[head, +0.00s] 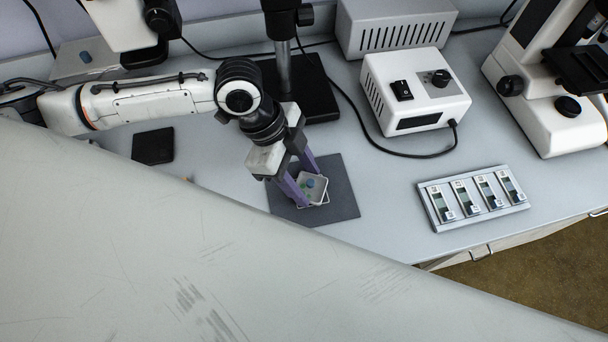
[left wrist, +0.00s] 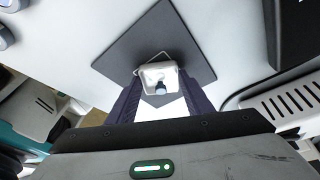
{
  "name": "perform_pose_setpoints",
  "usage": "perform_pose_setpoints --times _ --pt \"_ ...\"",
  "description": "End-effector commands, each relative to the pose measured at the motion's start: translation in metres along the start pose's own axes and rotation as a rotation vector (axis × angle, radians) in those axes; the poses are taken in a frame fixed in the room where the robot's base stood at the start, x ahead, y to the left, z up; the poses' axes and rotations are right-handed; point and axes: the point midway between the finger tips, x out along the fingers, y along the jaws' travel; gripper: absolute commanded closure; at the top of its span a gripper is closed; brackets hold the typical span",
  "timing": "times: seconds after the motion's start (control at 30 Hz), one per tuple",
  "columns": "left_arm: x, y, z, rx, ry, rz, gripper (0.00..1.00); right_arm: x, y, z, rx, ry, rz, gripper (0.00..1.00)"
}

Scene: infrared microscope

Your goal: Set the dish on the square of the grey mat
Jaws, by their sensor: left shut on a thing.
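In the left wrist view the dish (left wrist: 165,76) sits between the fingertips (left wrist: 160,90) over the mat (left wrist: 190,45). A thin white square outline (left wrist: 147,61) shows partly from under the dish; the rest is hidden. I cannot tell whether the dish touches the mat. My right gripper is not in view.
A black stand (head: 310,95) rises behind the mat. A white control box (head: 415,90) with a black cable is behind right. A slide tray (head: 473,198) lies to the right, a microscope (head: 550,80) beyond. A black pad (head: 153,146) lies left. Bare bench separates mat and tray.

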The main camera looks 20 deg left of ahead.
Motion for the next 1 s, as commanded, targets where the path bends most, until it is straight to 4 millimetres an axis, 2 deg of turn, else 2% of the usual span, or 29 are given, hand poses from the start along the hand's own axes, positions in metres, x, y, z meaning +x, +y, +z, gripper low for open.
perform_pose_setpoints --times 0.53,0.57,0.67,0.87,0.97,1.0 --pt "0.0031 0.0002 0.0008 0.0 0.001 0.0 0.76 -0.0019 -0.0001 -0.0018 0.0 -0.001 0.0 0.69" --pt "0.0032 0.0 0.0008 0.0 0.001 0.0 0.49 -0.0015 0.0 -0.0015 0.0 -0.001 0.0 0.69" --pt "0.0032 0.0 0.0009 0.0 0.001 0.0 0.32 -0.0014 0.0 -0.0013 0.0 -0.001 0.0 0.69" --pt "0.0032 0.0 0.0011 0.0 0.001 0.0 0.32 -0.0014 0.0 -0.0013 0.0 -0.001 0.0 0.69" --pt "0.0033 0.0 0.0013 0.0 0.0 0.0 0.17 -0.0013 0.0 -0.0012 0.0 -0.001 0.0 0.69" --pt "0.0033 0.0 0.0013 0.0 0.0 0.0 0.16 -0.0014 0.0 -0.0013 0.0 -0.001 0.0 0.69"
